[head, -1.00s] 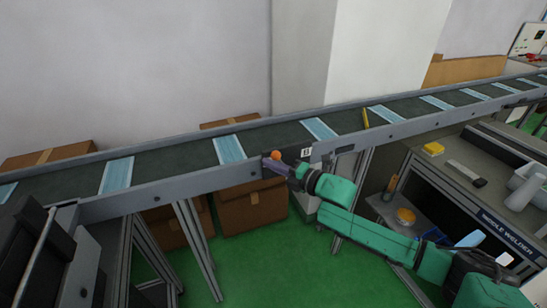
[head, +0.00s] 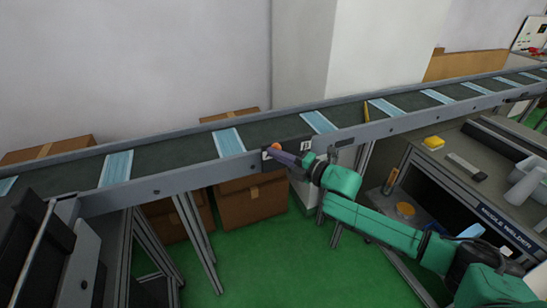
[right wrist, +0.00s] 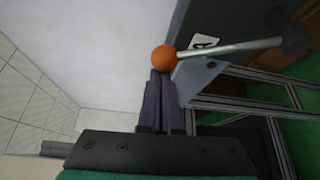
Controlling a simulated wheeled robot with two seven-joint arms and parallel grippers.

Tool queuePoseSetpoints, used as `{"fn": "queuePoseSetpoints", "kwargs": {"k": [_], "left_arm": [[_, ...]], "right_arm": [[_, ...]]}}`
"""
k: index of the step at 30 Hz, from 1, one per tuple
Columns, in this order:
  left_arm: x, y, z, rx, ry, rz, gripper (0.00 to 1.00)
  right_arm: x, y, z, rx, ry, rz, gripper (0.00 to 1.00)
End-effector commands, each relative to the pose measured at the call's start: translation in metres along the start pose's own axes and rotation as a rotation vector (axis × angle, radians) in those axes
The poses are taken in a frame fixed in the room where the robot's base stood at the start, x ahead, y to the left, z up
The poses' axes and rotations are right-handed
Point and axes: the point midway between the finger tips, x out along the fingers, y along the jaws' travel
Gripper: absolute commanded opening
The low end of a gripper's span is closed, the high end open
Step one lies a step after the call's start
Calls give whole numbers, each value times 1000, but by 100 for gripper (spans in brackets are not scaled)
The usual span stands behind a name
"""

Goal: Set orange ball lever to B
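The lever's orange ball (head: 276,147) is at the front side of the conveyor, near the left one of two white labels on a dark plate. The right label (head: 306,146) is too small to read surely. In the right wrist view the ball (right wrist: 164,57) sits on the end of a grey rod (right wrist: 230,47) beside a label that looks like A (right wrist: 204,43). My right gripper (head: 281,153) is at the ball, its purple fingers (right wrist: 160,74) shut together with tips just below the ball in the wrist view. Contact is unclear. My left gripper is out of view.
The conveyor (head: 180,155) carries several blue masks along the wall. Cardboard boxes (head: 253,203) stand under it. A dark machine (head: 40,245) is at the front left.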

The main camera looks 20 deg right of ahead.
Motion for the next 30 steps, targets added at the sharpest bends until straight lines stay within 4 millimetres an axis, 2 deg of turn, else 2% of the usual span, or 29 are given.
{"fn": "queuePoseSetpoints", "kwargs": {"k": [8,14,30], "left_arm": [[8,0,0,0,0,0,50],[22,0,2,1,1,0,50],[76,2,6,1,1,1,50]], "right_arm": [[-4,2,7,58,-3,35,0],[-10,5,18,164,-3,98,0],[-42,4,72,601,-3,353,0]]}}
